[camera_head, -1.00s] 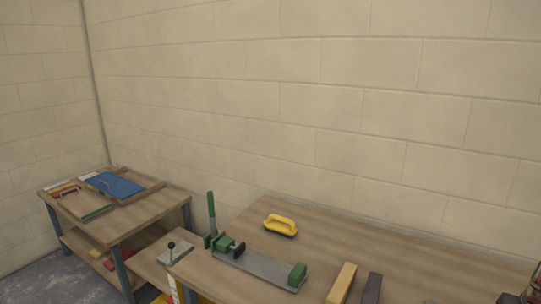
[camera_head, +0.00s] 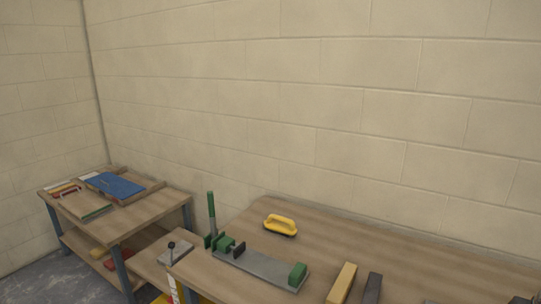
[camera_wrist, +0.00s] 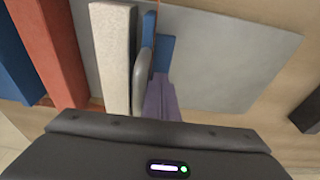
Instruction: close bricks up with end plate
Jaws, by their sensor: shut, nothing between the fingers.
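In the wrist view, an orange brick (camera_wrist: 52,55) and a cream brick (camera_wrist: 112,55) stand side by side on a grey sheet (camera_wrist: 235,55). Part of a dark blue piece (camera_wrist: 14,60) shows at the left edge. A thin grey plate with a rounded edge (camera_wrist: 140,85) is beside the cream brick; I cannot tell if it is the end plate. Narrow blue pieces (camera_wrist: 165,50) are just right of it. My gripper (camera_wrist: 160,88) is shut, its purplish fingers close together right of the grey plate, with nothing seen between them. The head view does not show my gripper.
In the head view, the near bench holds a green clamp on a grey base (camera_head: 258,266), a yellow-handled float (camera_head: 280,225), a yellow bar (camera_head: 342,283) and a dark bar (camera_head: 372,288). A left bench (camera_head: 150,208) carries a blue board (camera_head: 112,185). A dark block (camera_wrist: 306,112) lies right in the wrist view.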

